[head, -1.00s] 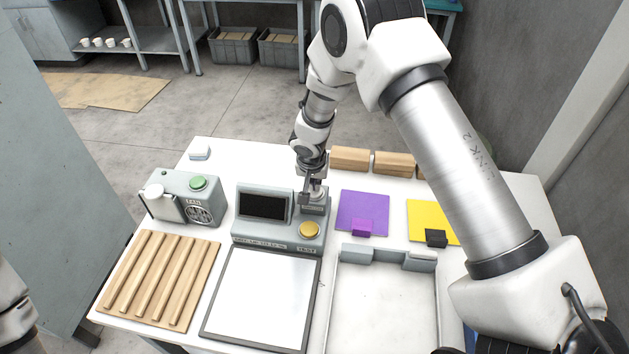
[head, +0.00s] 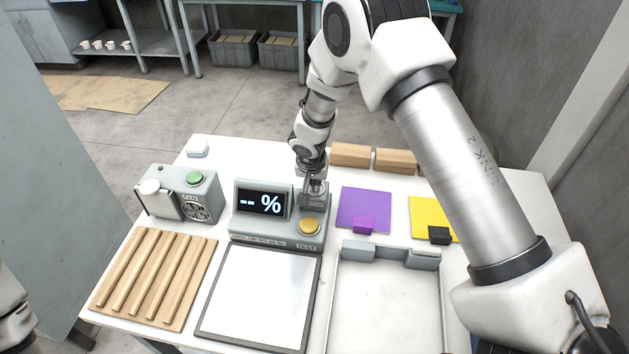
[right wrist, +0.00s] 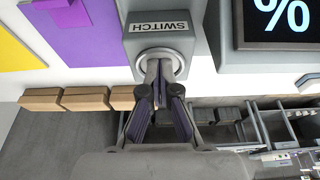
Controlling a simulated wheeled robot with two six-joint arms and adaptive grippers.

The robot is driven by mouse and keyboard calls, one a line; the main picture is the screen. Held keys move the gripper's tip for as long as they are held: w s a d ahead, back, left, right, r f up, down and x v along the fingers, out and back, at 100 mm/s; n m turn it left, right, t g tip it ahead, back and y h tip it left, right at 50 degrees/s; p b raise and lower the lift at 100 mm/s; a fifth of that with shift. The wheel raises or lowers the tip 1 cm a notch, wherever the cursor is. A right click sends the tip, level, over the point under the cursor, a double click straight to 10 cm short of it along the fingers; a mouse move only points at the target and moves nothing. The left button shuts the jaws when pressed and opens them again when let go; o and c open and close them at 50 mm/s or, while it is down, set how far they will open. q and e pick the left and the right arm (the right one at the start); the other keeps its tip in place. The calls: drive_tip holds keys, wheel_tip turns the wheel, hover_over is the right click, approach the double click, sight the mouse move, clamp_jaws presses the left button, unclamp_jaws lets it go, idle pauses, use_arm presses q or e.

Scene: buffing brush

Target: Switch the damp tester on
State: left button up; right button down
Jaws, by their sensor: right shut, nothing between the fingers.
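The damp tester (head: 278,230) is a grey unit on the white table, with a yellow button (head: 309,226) on its front and a flat white plate (head: 258,300) before it. Its screen (head: 262,203) is lit and reads "-- %". My right gripper (head: 316,186) is over the switch block at the tester's back right. In the right wrist view the shut fingers (right wrist: 158,80) are at the round switch (right wrist: 160,62) below the label SWITCH (right wrist: 160,27), hiding its middle. My left gripper is out of view; only a bit of my left arm shows at the left edge.
A fan unit (head: 180,197) with a green button and a slatted wooden rack (head: 155,279) are on the left. Purple (head: 363,207) and yellow (head: 425,213) pads, wooden blocks (head: 351,156) and a white tray (head: 388,305) are on the right.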

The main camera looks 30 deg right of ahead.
drive_tip(key=shift+s+f, duration=0.25)
drive_tip(key=r+p, duration=0.2)
drive_tip(key=r, duration=0.1)
drive_tip(key=r+p, duration=0.1)
drive_tip(key=r, duration=0.1)
drive_tip(key=shift+w, duration=0.3)
drive_tip(key=b+v, duration=0.2)
drive_tip(key=v, duration=0.7)
drive_tip(key=shift+s+r, duration=0.15)
drive_tip(key=shift+r, duration=0.15)
drive_tip(key=shift+a, duration=0.15)
